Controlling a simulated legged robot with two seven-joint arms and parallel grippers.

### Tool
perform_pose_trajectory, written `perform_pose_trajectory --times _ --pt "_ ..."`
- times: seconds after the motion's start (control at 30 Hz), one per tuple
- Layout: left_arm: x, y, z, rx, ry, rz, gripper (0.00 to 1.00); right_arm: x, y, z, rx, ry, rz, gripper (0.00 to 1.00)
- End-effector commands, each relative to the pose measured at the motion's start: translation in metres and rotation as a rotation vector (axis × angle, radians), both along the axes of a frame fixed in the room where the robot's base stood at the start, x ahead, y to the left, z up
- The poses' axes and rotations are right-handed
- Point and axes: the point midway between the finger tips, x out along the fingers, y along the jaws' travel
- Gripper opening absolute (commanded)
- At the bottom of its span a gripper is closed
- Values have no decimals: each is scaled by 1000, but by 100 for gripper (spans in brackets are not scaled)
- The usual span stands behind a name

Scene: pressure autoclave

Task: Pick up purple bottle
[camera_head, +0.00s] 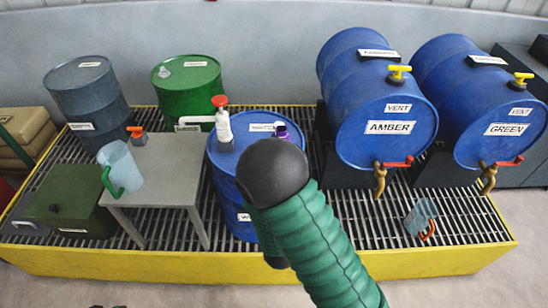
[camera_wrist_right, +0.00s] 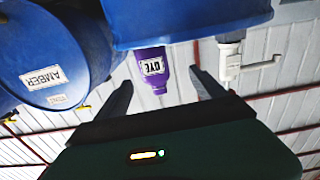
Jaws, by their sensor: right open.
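The purple bottle (camera_head: 281,131) stands on top of a blue drum (camera_head: 222,160), partly hidden behind my right arm in the head view. In the right wrist view, which is upside down, the purple bottle (camera_wrist_right: 151,68) has a white DYE label and a narrow tip. My right gripper (camera_wrist_right: 160,82) is open, with one dark finger on each side of the bottle and a visible gap on both sides. It is hidden behind my arm in the head view. My left gripper is not clearly in view.
A white bottle with a red cap (camera_head: 223,126) shares the drum top. A grey table (camera_head: 160,178) with a jug (camera_head: 120,168) stands left. Blue AMBER (camera_head: 385,135) and GREEN (camera_head: 500,135) drums with taps lie right. A yellow-edged grating (camera_head: 360,232) lies below.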

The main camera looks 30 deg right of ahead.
Motion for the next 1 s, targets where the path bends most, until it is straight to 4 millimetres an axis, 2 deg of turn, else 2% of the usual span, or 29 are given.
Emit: perform_pose_trajectory --times 0.03,0.13,0.17,0.2,0.3,0.5,0.7,0.83,1.0 --pt "0 -1 -24 0 0 -1 36 3 -5 -11 2 -8 -2 80" --pt "0 -1 -46 -1 -1 -2 36 9 -12 -10 3 -8 0 80" --pt "0 -1 -33 -1 1 -2 36 17 -17 -1 1 -3 -2 80" --pt "0 -1 -31 -1 0 -2 36 27 -22 1 -1 -1 -3 80" --pt "0 -1 -31 -1 -2 -2 36 46 -30 1 -2 0 0 80" --pt "0 -1 -33 0 -1 -2 36 66 -37 3 -6 -1 2 80" --pt "0 -1 -37 0 0 -1 36 98 -56 1 -3 1 1 80" --pt "0 -1 -37 0 0 -2 36 105 -62 1 -1 3 1 80" --pt "0 -1 -37 -1 -1 -2 36 105 -60 2 -2 2 2 79"
